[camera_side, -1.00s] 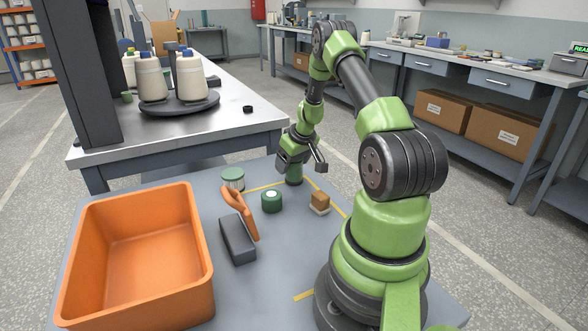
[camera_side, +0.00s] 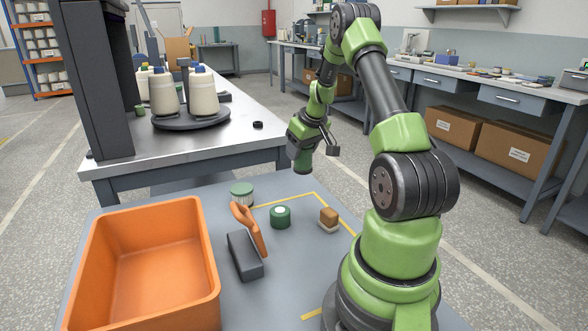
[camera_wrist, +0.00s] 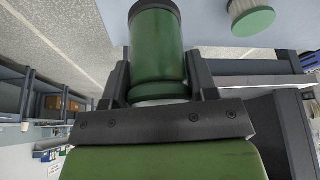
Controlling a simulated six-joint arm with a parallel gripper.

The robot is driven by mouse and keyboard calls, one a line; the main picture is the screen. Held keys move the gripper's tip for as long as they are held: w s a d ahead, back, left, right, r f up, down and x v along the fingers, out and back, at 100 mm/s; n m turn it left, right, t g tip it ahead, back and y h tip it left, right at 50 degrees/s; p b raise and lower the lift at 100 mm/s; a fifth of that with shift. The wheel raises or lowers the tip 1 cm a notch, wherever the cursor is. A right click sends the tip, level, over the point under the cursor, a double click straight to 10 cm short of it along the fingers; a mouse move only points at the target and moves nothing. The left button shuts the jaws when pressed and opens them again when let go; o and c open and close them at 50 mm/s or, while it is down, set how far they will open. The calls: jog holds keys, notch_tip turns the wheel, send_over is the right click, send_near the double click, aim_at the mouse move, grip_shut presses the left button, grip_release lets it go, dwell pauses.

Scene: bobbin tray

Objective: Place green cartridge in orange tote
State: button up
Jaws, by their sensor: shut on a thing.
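The green cartridge (camera_side: 303,162) is a dark green cylinder with a dark end. My gripper (camera_side: 315,147) is shut on it and holds it upright above the far edge of the grey table. In the wrist view the cartridge (camera_wrist: 157,42) sits between the two dark fingers of my gripper (camera_wrist: 158,80), with a pale band close to the palm. The orange tote (camera_side: 140,238) stands at the table's left front. It is open at the top and looks empty. My gripper is behind it and to its right, well apart from it.
Between tote and gripper stand a green-lidded jar (camera_side: 242,190), an orange-handled dark tool (camera_side: 245,255) and a short green spool (camera_side: 281,217). A bench with large bottles (camera_side: 203,95) is behind the tote.

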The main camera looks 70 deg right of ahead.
jog(key=shift+r, duration=1.15)
notch_tip(320, 180, up, 6)
jog(key=shift+f, duration=0.25)
jog(key=w+a+n+y, duration=0.2)
jog(key=w+a+n, duration=0.3)
jog(key=w+a, duration=0.25)
jog(key=n+g+y, duration=0.2)
jog(key=n+y, duration=0.2)
jog(key=n, duration=1)
send_over(173, 271)
notch_tip(173, 271, down, 10)
jog(key=shift+f, duration=2.7)
